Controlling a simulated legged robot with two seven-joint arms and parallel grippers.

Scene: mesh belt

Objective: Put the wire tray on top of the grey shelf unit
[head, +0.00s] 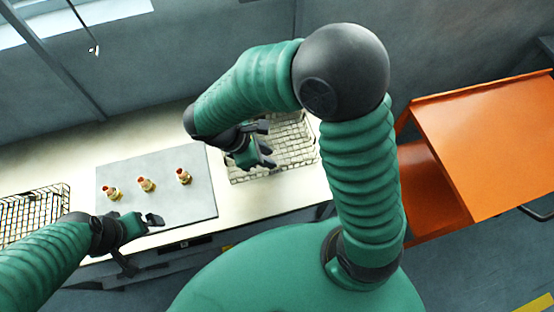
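A pale wire mesh tray (300,135) lies on the cream worktop in the middle of the head view, partly hidden by my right arm. My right gripper (268,146) is over its left part with its fingers apart; I cannot tell whether it touches the mesh. A second, dark wire tray (35,213) lies at the left end of the worktop. My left gripper (143,243) is open and empty at the worktop's front edge, right of that dark tray. I cannot make out a grey shelf unit in this view.
A grey plate (200,200) lies between the two trays with three brass fittings (146,184) with red tops standing on it. An orange shelved cart (490,140) stands at the right, apart from the worktop (135,143). A grey wall runs behind.

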